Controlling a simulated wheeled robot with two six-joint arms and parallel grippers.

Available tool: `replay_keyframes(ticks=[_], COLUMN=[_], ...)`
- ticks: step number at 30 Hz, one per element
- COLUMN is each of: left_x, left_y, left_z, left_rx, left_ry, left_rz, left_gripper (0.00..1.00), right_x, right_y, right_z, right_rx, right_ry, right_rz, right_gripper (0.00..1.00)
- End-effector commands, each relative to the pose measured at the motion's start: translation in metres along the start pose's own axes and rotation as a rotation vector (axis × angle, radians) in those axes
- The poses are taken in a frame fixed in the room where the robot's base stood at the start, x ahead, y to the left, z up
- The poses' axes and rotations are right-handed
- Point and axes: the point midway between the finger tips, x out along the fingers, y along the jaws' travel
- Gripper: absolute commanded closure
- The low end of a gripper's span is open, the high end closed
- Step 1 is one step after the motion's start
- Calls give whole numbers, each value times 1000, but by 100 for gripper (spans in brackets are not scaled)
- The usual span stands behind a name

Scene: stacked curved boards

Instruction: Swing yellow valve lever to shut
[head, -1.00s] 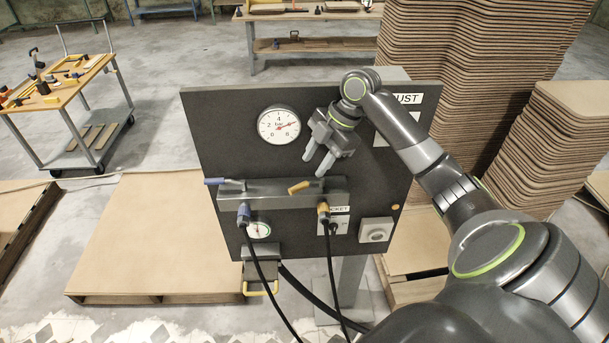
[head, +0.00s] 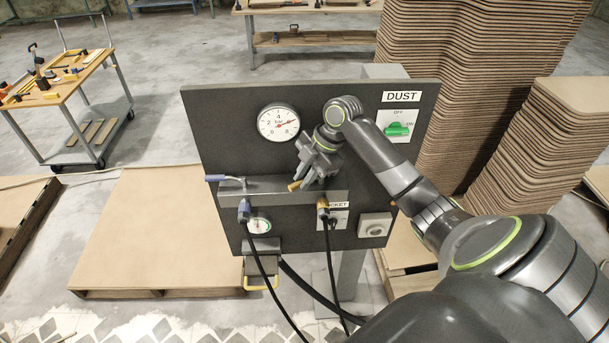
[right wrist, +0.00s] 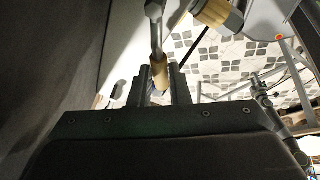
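The yellow valve lever (head: 294,186) sits on the grey manifold bar (head: 262,190) of the dark panel, with its grip pointing left. The right wrist view shows its yellow grip (right wrist: 160,74) between my fingertips, on a grey stem. My right gripper (head: 311,180) is at the lever, fingers pointing down and partly covering it. In the right wrist view the gripper (right wrist: 163,88) looks open, its fingers on either side of the grip with a narrow gap. A blue lever (head: 224,178) is at the bar's left end, pointing left. My left gripper is not in view.
A pressure gauge (head: 279,123) is above the bar. A green switch (head: 397,129) is at the panel's upper right. Black hoses hang from the blue fitting (head: 244,211) and yellow fitting (head: 323,208). Tall board stacks (head: 460,90) stand behind on the right.

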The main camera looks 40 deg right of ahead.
Motion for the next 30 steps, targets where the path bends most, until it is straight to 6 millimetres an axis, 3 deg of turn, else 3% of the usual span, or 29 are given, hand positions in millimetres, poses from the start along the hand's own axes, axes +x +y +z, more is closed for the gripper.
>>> replay_keyframes(ticks=[3,26,27,30], left_x=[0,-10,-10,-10], left_y=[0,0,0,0], left_z=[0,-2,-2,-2], left_rx=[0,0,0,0], left_ry=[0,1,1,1], left_rz=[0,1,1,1], left_gripper=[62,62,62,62], right_x=[0,1,1,1], right_y=[0,8,8,8], right_z=[0,0,0,0], right_rx=[0,122,122,122], right_ry=[0,-25,-25,-25], right_rz=[0,53,53,53], right_gripper=[100,100,79,66])
